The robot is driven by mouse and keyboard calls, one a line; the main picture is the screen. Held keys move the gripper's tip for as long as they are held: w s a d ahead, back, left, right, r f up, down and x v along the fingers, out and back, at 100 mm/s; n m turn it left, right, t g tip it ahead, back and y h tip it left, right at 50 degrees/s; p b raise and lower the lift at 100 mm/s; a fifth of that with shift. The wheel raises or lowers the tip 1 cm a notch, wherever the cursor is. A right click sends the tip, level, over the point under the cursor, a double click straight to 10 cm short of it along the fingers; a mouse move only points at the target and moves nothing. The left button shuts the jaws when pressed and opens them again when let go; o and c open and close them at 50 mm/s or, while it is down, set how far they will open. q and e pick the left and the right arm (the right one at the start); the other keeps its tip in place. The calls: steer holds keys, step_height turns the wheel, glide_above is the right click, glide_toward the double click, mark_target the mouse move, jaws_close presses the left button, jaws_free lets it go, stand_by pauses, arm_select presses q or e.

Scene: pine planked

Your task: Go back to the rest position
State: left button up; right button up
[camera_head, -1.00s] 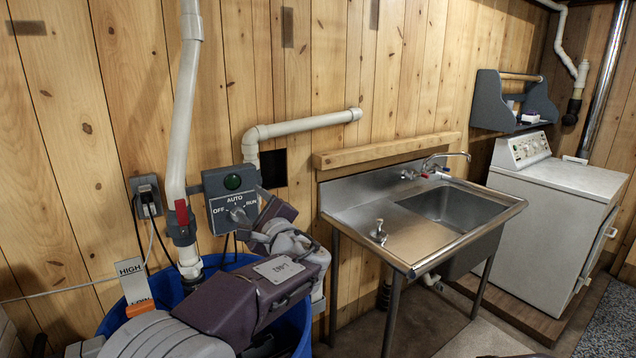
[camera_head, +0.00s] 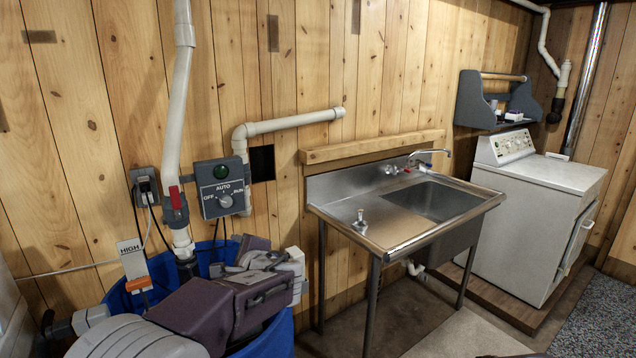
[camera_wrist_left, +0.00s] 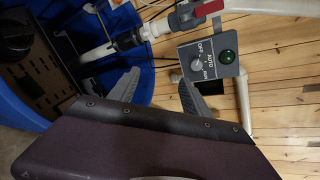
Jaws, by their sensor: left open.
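My left gripper (camera_head: 262,260) is open and empty in the head view, below the grey control box (camera_head: 207,204) and over the blue tub. The box has a green lamp (camera_head: 221,171) and a knob (camera_head: 225,201) marked OFF, AUTO and RUN. Clear space shows between the gripper and the box. In the left wrist view both fingers of the left gripper (camera_wrist_left: 160,78) are spread apart with nothing between them, and the control box (camera_wrist_left: 228,62) lies beyond them. My right gripper is not in view.
The blue tub (camera_head: 281,335) stands under my left arm, with a white pipe (camera_head: 176,110) rising from it and a HIGH-marked float tag (camera_head: 131,258). A steel sink (camera_head: 352,237) stands to the right, then a white washer (camera_head: 525,225). A plank wall is behind.

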arm_select(q)
steer(key=s+a+f+n+g+h, duration=0.1)
steer(key=s+f+n+g, duration=0.1)
steer(key=s+f, duration=0.2)
steer(key=s+f+n+g+h, duration=0.1)
steer(key=s+f+g, duration=0.1)
steer(key=f, duration=0.4)
steer(key=s+a+f+n+g+h, duration=0.1)
steer(key=s+f+n+g, duration=0.1)
steer(key=s+f, duration=0.3)
steer(key=shift+s+a+n, duration=0.3)
steer(key=shift+s+a, duration=0.05)
steer(key=s+d+f+n+g+h, duration=0.1)
steer(key=s+d+f+n+h, duration=0.15)
steer(key=s+f+n, duration=0.35)
steer(key=s+d+f+n+g+h, duration=0.1)
steer(key=s+f+n+g+h, duration=0.15)
steer(key=s+n, duration=0.45)
steer(key=s+d+f+m+b, duration=0.1)
steer(key=s+f+b, duration=0.4)
steer(key=f+b, duration=0.7)
step_height(320, 180, up, 17)
steer(key=p, duration=1.8)
steer(key=shift+w+g+h, duration=0.2)
steer(key=shift+g+h, duration=0.15)
steer(key=shift+h, duration=0.05)
steer(key=shift+d+f, duration=0.1)
